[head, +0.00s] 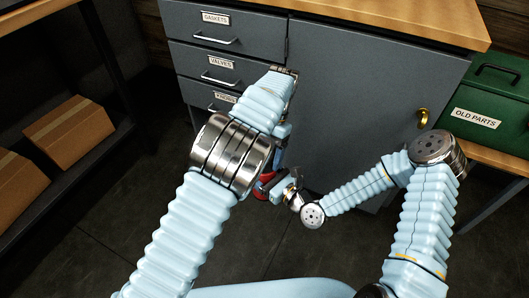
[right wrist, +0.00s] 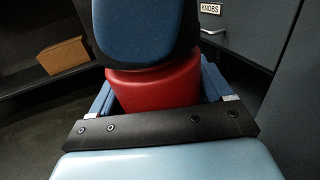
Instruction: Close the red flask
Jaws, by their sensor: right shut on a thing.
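The red flask (right wrist: 150,88) is between the blue fingers of my right gripper (right wrist: 156,84) in the right wrist view. A black-edged part with a blue speckled face (right wrist: 140,28) is directly above the red body and hides its top. I cannot tell whether that part is a lid or something in front of the flask. In the head view only a small bit of red (head: 262,193) shows beside my right gripper, low in the middle. My left arm bends over there, and its wrist and forearm hide most of my left gripper, so its jaws are not clear.
A grey cabinet (head: 360,110) with labelled drawers (head: 222,65) and a yellow-handled door stands ahead. A green OLD PARTS box (head: 490,108) is on a low table at right. Cardboard boxes (head: 70,130) sit on a shelf at left. Open floor lies below the cabinet.

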